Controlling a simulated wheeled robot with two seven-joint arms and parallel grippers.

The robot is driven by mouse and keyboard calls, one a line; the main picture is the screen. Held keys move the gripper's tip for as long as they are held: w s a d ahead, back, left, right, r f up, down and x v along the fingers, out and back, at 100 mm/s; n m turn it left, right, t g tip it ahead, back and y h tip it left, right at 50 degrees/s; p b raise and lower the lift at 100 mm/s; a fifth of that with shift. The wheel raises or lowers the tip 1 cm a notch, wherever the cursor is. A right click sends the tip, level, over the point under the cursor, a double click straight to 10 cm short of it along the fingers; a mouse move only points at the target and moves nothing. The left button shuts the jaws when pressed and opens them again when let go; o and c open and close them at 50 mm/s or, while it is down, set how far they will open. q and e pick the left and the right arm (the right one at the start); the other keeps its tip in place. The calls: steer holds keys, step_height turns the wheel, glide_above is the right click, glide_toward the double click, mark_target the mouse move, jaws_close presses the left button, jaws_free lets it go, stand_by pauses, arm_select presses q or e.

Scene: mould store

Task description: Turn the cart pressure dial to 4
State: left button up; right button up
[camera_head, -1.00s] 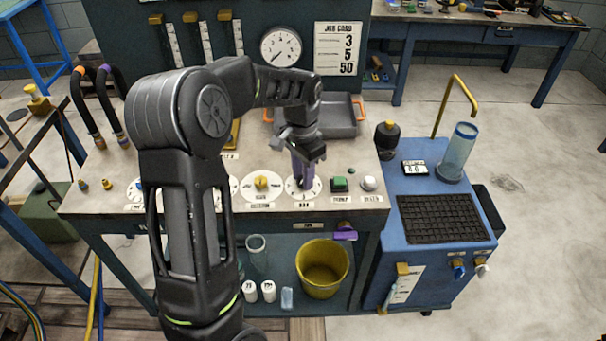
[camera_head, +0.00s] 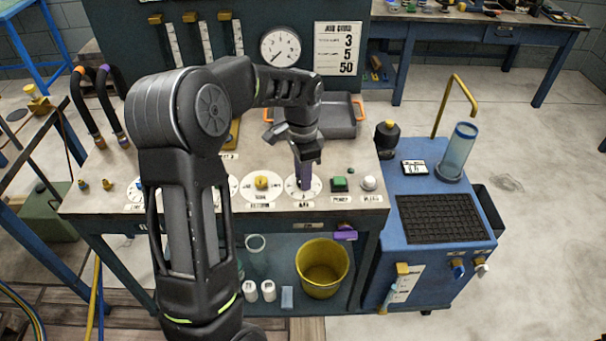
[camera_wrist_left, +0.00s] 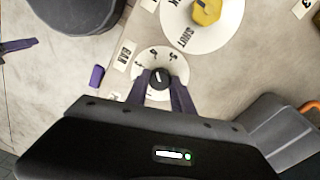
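The pressure dial (camera_head: 317,184) is a round white plate marked BAR on the bench top. Its black knob (camera_wrist_left: 158,78) with a white pointer line shows in the wrist view. The pointer is roughly toward the top of that picture; the dial numbers are too small to read surely. My left gripper (camera_head: 304,184) points down at the dial, and in the wrist view its purple fingers (camera_wrist_left: 159,82) lie close on both sides of the knob, seemingly touching it. In the head view the gripper hides the knob. My right gripper is not in view.
A yellow-knobbed dial (camera_head: 261,182) sits left of the pressure dial, a green button (camera_head: 339,184) and white button (camera_head: 369,183) right. A grey tray (camera_head: 340,122) lies behind. A gauge (camera_head: 280,47) and job card (camera_head: 338,48) are on the back panel. The blue cart (camera_head: 412,255) stands right.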

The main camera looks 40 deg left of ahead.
arm_select(q)
steer(key=o, duration=0.5)
steer(key=shift+c, duration=0.2)
step_height(320, 180, up, 8)
steer(key=shift+f, duration=0.1)
steer(key=shift+f, duration=0.1)
stand_by(0.6)
